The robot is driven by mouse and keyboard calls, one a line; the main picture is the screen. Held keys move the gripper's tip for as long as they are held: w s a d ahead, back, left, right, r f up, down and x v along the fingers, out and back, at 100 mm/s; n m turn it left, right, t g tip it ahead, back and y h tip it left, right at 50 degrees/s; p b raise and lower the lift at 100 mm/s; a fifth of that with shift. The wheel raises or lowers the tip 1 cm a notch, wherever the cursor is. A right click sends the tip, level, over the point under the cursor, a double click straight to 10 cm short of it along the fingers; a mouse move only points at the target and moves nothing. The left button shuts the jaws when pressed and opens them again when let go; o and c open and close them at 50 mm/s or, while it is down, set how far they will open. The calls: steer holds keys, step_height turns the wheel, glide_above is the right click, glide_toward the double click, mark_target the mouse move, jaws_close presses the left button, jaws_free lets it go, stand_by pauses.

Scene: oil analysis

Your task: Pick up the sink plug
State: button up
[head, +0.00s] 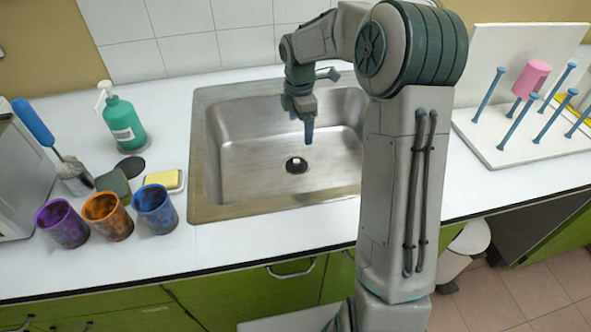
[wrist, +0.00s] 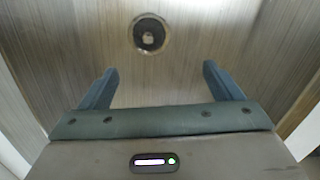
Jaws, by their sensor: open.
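The sink plug (head: 296,165) appears as a dark round piece with a small pale centre, seated at the drain in the floor of the steel sink (head: 240,160). In the wrist view the plug (wrist: 149,35) lies ahead of the fingertips, slightly left of the middle between them. My gripper (head: 309,138) hangs fingers-down inside the sink area, above the basin floor and apart from the plug. In the wrist view my gripper (wrist: 160,69) is open, with nothing between its two blue fingers.
A flat black disc (head: 131,166) lies on the counter left of the sink, near a green soap bottle (head: 121,120), a yellow sponge (head: 162,179) and purple, orange and blue cups. A peg rack (head: 500,155) stands on the right. The sink walls surround my gripper; the basin is otherwise empty.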

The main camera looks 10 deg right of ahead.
step_height(320, 180, down, 4)
steer(key=w+n, duration=0.2)
steer(key=b, duration=0.1)
glide_above(297, 160)
steer(key=f, duration=0.6)
steer(key=shift+s+d+f, duration=0.25)
steer(key=shift+f, duration=0.15)
steer(key=shift+w+a+f, duration=0.1)
steer(key=shift+a+f, duration=0.05)
steer(key=shift+f, duration=1.4)
steer(key=shift+w+a+f, duration=0.1)
steer(key=shift+a+f, duration=0.05)
steer(key=shift+f, duration=1.4)
steer(key=shift+c, duration=0.4)
steer(key=c, duration=1)
